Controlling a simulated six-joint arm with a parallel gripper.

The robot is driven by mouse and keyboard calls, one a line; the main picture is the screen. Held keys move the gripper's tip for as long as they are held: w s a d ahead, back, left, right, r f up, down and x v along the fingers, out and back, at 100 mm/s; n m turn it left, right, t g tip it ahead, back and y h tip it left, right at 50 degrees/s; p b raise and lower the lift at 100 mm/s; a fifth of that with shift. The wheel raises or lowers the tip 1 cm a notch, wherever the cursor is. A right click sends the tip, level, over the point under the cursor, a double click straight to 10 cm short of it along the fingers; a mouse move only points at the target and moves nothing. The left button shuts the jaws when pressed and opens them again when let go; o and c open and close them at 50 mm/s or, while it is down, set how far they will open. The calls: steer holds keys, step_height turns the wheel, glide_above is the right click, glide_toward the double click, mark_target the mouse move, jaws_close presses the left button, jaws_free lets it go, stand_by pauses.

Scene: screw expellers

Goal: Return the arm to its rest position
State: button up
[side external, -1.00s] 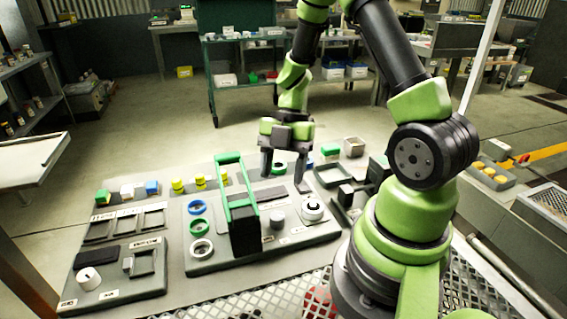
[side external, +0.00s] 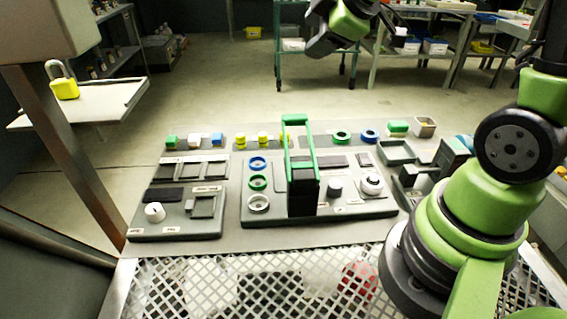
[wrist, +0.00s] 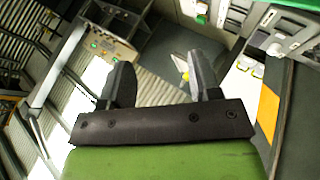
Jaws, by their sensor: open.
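My gripper (side external: 322,45) is high at the top of the side external view, well above and behind the work table, touching nothing there. In the wrist view its two dark fingers (wrist: 160,82) stand apart with nothing held between them. The upper arm is partly cut off by the top of the side external view.
Two grey fixture boards, left (side external: 180,236) and centre (side external: 345,212), lie on the table; the centre one carries a tall green-handled black block (side external: 302,190). Small coloured blocks and rings line the back. A yellow padlock (side external: 66,88) stands on a side shelf. The air above the table is clear.

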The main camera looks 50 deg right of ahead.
steer(key=s+r+m+h, duration=0.2)
steer(key=s+r+m, duration=0.3)
steer(key=m, duration=0.1)
steer(key=s+a+f+m+g+y, duration=0.1)
steer(key=s+a+m+y, duration=0.4)
steer(key=s+a, duration=0.6)
steer(key=shift+s+f+m+g+y, duration=0.35)
steer(key=shift+s+m+g, duration=0.25)
steer(key=shift+m, duration=0.6)
